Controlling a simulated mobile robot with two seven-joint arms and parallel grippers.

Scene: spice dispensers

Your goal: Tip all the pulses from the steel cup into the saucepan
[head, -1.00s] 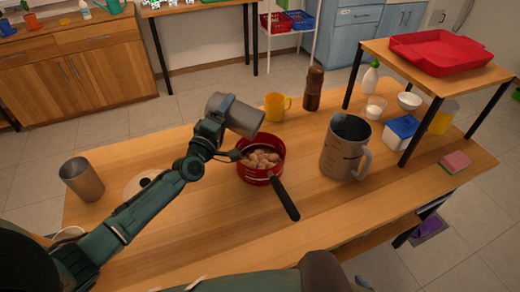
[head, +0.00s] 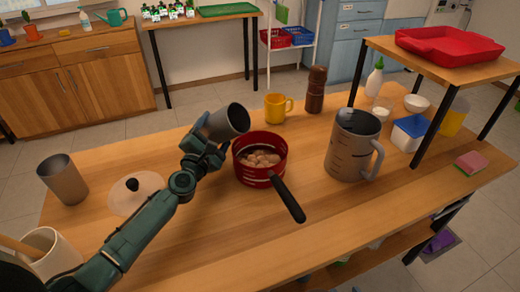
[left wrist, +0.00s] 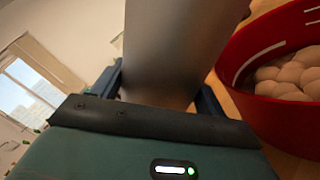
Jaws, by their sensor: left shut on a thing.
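My left gripper (head: 204,146) is shut on a steel cup (head: 222,124), just left of and above the red saucepan (head: 252,174). The cup is tilted, its mouth facing right; its visible interior is dark and I see no pulses in it, though its bottom is hidden. Pale, rounded pulses (head: 262,159) lie in the saucepan, whose dark handle points toward the front right. In the left wrist view the cup wall (left wrist: 180,50) sits between the fingers, with the saucepan (left wrist: 265,110) and its pulses (left wrist: 290,78) at right. My right gripper is not in view.
A second steel cup (head: 62,179) and a pan lid (head: 130,202) stand at left, a cream crock (head: 48,255) at front left. A yellow mug (head: 277,107) and brown mill (head: 316,90) stand behind the saucepan, a large measuring jug (head: 352,146) to its right.

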